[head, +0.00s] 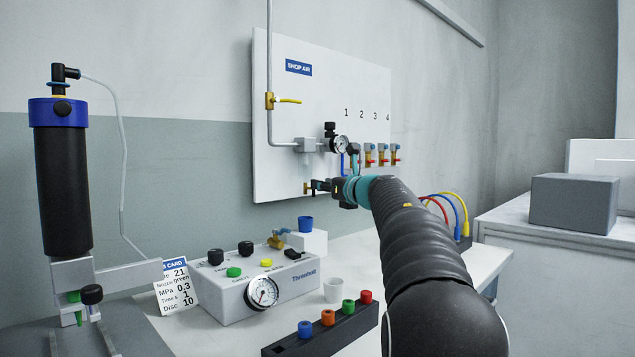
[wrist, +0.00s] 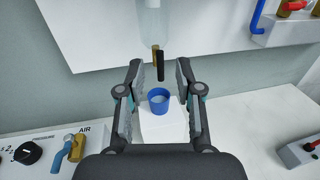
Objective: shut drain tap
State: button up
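The drain tap is a small brass fitting (wrist: 155,54) with a black lever (wrist: 161,69), under the clear bowl (wrist: 150,22) at the lower edge of the wall panel. In the wrist view my gripper (wrist: 160,74) is open, one finger on each side of the lever, with gaps on both sides. The lever points down the picture from the brass body; whether the tap is open or shut I cannot tell. In the head view the brass end (head: 306,188) shows just left of my gripper (head: 320,186), which hides much of the lever.
A blue cup (wrist: 159,103) stands on a white block below the tap. The dispenser box (head: 255,289) with knobs and gauge stands on the bench. Red-handled valves (head: 369,156) and a pressure gauge (head: 340,145) are on the panel, near my arm. A yellow-handled valve (head: 285,100) is higher up.

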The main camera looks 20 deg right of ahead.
jog(key=shift+w+a, duration=0.15)
jog(key=shift+w, duration=0.75)
jog(key=shift+w+a, duration=0.1)
jog(key=shift+w, duration=0.75)
grip_shut()
